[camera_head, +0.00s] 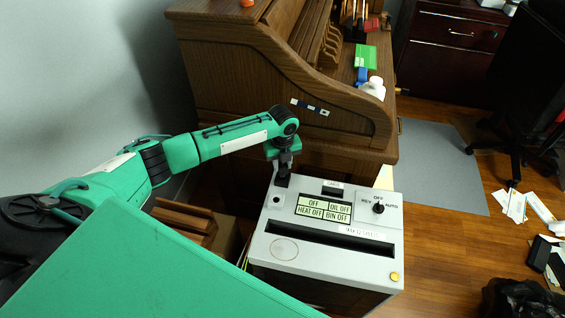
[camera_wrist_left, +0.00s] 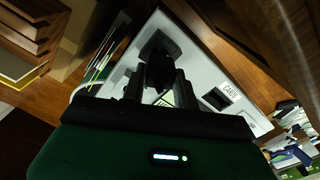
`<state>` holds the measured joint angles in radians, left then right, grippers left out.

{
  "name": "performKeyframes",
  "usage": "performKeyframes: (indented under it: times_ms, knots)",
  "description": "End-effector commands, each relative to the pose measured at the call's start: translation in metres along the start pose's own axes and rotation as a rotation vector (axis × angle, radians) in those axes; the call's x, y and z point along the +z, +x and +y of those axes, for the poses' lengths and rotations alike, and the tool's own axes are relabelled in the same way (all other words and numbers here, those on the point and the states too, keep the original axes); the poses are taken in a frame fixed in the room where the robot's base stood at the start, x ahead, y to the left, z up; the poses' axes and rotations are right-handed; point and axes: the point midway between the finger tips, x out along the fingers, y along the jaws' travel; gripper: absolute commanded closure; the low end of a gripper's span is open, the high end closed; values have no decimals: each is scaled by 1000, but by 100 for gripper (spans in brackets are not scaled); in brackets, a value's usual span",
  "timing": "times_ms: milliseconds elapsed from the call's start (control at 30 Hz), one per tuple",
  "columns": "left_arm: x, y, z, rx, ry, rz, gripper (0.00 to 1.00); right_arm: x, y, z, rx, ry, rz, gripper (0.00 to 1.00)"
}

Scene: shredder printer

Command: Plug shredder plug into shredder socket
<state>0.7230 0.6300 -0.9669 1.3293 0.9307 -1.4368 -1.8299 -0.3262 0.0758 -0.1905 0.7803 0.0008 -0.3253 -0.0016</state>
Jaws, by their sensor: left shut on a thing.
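The grey-white shredder (camera_head: 349,254) stands in front of the wooden desk, with a display, a dial and a long slot on top. My left gripper (camera_head: 284,168) is over its back left corner, pointing down. It is shut on a black plug (camera_head: 282,181), which also shows between the fingers in the left wrist view (camera_wrist_left: 160,52). The plug is at or just above the shredder's top; I cannot tell whether it touches. No socket opening can be made out under the plug. A small round feature (camera_head: 276,200) lies just in front of it. My right gripper is not in view.
The roll-top desk (camera_head: 235,85) rises close behind the gripper. A brown wooden item (camera_head: 184,220) stands left of the shredder. A grey mat (camera_head: 440,165) and bare wood floor lie to the right, with papers (camera_head: 515,205) and a black bag (camera_head: 522,298).

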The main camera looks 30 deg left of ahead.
Motion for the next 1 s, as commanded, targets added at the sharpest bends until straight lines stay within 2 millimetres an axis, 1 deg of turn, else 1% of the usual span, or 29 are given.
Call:
performKeyframes:
  times_ms: [267, 600, 900, 933, 1000]
  knots:
    - [0, 9, 0, 0, 0, 0, 100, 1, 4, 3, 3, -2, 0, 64]
    - [0, 20, 0, 1, 0, 0, 100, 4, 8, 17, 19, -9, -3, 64]
    - [0, 28, 0, 0, 0, 0, 100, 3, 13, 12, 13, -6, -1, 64]
    - [0, 27, 0, 0, 0, -1, 64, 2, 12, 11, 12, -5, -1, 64]
    - [0, 27, 0, 0, 0, 0, 50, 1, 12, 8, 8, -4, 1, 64]
